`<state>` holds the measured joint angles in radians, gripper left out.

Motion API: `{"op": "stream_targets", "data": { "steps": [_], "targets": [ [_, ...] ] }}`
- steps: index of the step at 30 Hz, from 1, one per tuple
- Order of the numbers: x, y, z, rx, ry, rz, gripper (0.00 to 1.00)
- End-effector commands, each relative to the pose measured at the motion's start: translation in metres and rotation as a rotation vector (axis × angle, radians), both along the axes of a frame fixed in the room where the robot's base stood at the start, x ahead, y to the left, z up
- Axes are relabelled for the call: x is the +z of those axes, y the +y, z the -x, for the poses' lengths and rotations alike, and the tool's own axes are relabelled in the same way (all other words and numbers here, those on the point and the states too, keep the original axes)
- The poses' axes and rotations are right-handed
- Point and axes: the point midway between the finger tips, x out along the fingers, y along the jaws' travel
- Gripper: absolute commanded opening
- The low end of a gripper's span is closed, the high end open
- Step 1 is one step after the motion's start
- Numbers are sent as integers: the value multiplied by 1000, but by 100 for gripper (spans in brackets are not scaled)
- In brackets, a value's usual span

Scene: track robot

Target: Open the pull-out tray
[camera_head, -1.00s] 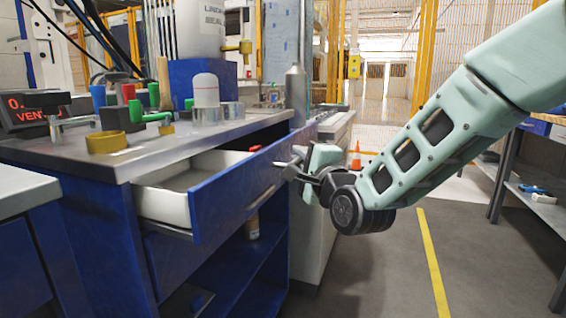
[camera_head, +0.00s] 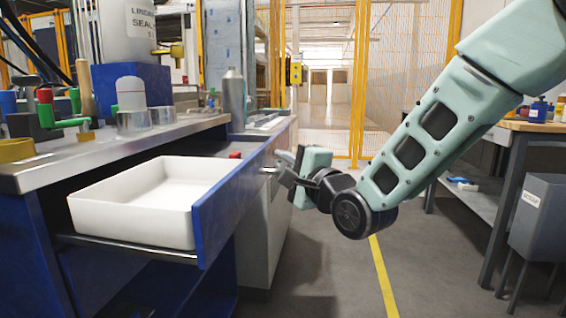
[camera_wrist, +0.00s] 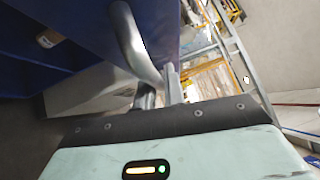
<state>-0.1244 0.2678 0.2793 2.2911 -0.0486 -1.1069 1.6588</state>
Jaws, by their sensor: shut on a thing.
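The pull-out tray (camera_head: 135,205) is a white, shallow, empty bin with a blue front panel (camera_head: 222,208). It stands well out from the blue workbench on a metal runner. A metal bar handle (camera_head: 270,170) sits on the far part of the front panel. My gripper (camera_head: 283,172) is at this handle, shut on it. In the wrist view the curved metal handle (camera_wrist: 133,42) runs down from the blue panel to the fingers (camera_wrist: 160,88). The exact finger contact is partly hidden by the gripper body.
The bench top (camera_head: 120,140) holds a yellow ring, green-handled fittings and metal cylinders. A grey bin (camera_head: 540,215) and a side table stand at the right. The floor between, with a yellow line (camera_head: 382,275), is clear.

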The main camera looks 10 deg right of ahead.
Motion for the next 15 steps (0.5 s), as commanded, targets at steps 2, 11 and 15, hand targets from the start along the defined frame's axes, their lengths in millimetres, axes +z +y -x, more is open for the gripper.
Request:
{"op": "stream_targets", "data": {
  "steps": [2, 11, 15],
  "targets": [
    [-1, 0, 0, 0, 2, 1, 0],
    [0, 0, 0, 0, 1, 0, 32],
    [0, -1, 2, 0, 1, 0, 32]
  ]
}}
